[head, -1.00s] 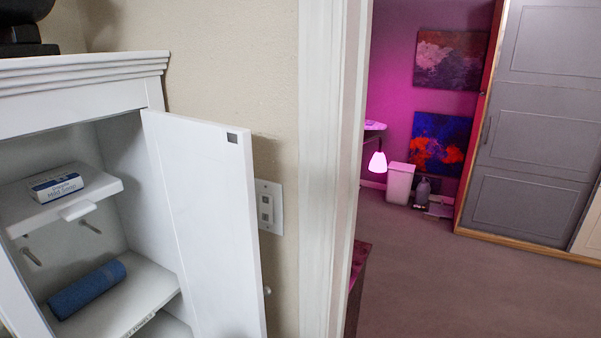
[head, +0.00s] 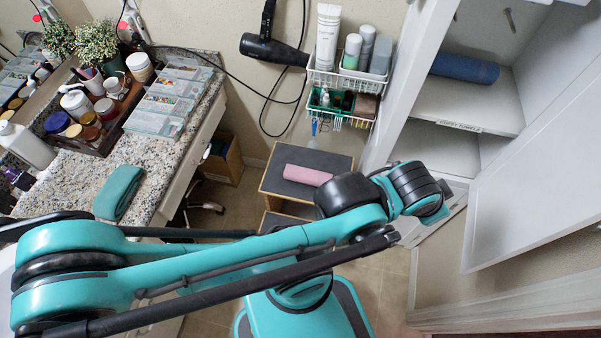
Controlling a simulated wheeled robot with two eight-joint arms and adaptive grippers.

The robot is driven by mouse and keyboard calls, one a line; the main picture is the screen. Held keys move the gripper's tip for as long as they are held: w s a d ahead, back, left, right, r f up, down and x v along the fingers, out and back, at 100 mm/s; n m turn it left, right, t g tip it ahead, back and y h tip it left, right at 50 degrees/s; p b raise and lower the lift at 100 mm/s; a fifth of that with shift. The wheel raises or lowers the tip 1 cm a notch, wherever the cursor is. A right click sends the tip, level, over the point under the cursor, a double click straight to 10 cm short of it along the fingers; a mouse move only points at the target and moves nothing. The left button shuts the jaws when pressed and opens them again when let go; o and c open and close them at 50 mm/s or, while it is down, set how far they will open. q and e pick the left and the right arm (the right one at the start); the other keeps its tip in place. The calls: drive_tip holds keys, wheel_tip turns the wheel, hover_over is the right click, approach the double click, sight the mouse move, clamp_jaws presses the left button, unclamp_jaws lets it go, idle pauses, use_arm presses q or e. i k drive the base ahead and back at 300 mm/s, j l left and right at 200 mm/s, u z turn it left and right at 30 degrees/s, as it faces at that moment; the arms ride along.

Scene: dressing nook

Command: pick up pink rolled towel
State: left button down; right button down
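The pink rolled towel (head: 306,175) lies on the dark grey top of a wooden step stool (head: 311,158) in the middle of the head view. Its right end lies close to the black joint of my teal arm in the picture. This arm comes in from the left and crosses in front of the stool, hiding its lower right part. The arm bends near the stool and ends by the white cabinet at the right. I see no gripper fingers on it. My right gripper does not show either.
A granite counter (head: 200,125) with jars, trays and a folded teal towel (head: 119,192) stands left. A wire rack (head: 345,84) with bottles hangs behind the stool. An open white cabinet (head: 440,98) with a blue rolled towel (head: 465,67) and its door (head: 545,170) are right.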

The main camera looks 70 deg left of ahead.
sight(309, 177)
drive_tip(key=u, duration=2.3)
